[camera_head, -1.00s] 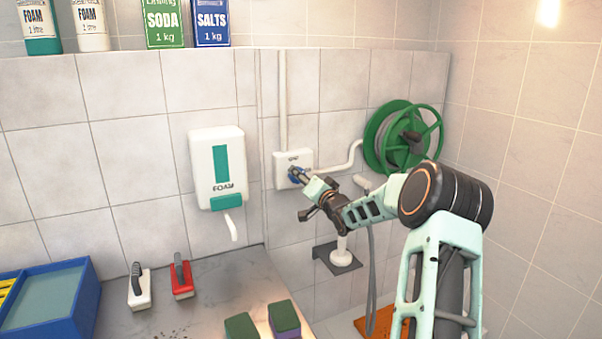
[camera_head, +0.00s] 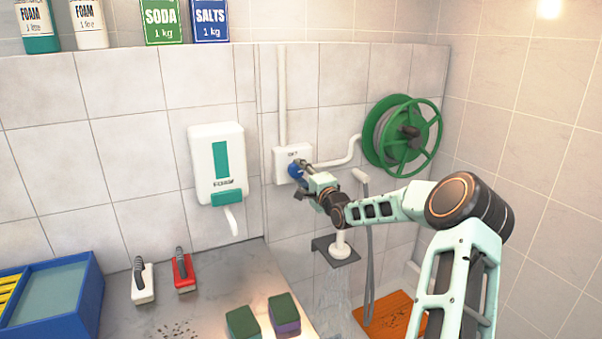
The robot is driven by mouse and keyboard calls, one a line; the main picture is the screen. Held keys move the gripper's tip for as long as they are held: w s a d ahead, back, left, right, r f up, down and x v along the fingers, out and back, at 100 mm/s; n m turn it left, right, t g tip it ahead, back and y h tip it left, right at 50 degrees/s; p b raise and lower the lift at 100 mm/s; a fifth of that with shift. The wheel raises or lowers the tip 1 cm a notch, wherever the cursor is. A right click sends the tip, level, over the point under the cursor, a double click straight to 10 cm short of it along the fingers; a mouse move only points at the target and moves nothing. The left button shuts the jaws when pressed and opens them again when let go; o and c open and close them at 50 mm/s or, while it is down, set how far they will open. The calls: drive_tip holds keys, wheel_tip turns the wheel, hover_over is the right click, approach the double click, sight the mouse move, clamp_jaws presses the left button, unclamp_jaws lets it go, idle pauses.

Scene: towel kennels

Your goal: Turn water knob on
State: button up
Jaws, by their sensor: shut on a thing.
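The blue water knob (camera_head: 295,171) sits on the front of a white wall box (camera_head: 282,160) that has pipes running up and to the right. My gripper (camera_head: 301,173) is at the box and shut on the knob, partly covering it. The knob's exact angle is hard to make out. A white shower head (camera_head: 361,176) hangs to the right of the box, with a grey hose below it. Pale streaks like running water (camera_head: 333,288) show below the dark bracket.
A green hose reel (camera_head: 402,137) is on the wall right of the box. A foam dispenser (camera_head: 217,164) hangs to the left. Two brushes (camera_head: 143,282) and two sponges (camera_head: 284,312) lie on the counter (camera_head: 205,305). A dark bracket (camera_head: 335,250) juts out below my gripper.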

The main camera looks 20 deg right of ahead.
drive_tip(key=shift+m, duration=0.3)
drive_tip(key=o, duration=1.2)
drive_tip(key=shift+c, duration=0.2)
drive_tip(key=shift+s, duration=0.15)
drive_tip(key=s, duration=1.1)
drive_tip(key=shift+s+d, duration=0.2)
drive_tip(key=shift+s, duration=0.2)
